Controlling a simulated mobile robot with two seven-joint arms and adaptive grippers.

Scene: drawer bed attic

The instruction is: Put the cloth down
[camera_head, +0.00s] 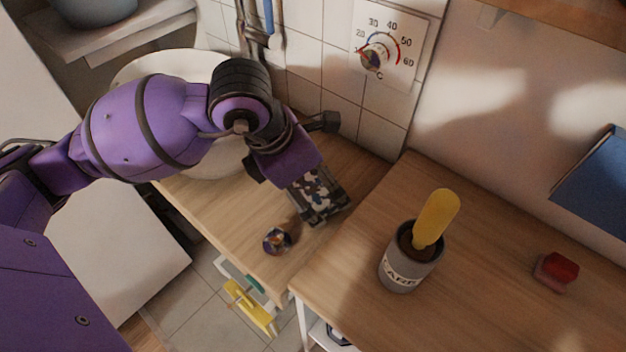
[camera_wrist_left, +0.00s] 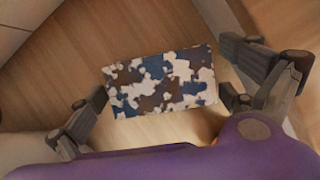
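The cloth (camera_head: 318,193) is a small flat rectangle with a blue, white and brown camouflage-like pattern. It also shows whole in the left wrist view (camera_wrist_left: 162,84), against the wooden counter. My left gripper (camera_head: 322,208) points down over it, with its fingers (camera_wrist_left: 168,88) spread wide on either side of the cloth. The left finger is close to the cloth's edge; a gap shows at the right finger. I cannot tell whether the cloth lies fully on the wood. My right gripper is not in view.
A small round dark object (camera_head: 277,241) sits near the wooden counter's (camera_head: 245,220) front edge. On the right counter stand a grey pot (camera_head: 403,270) with a yellow-handled tool and a red block (camera_head: 556,271). A white basin (camera_head: 150,66) is behind my arm. Tiled wall bounds the back.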

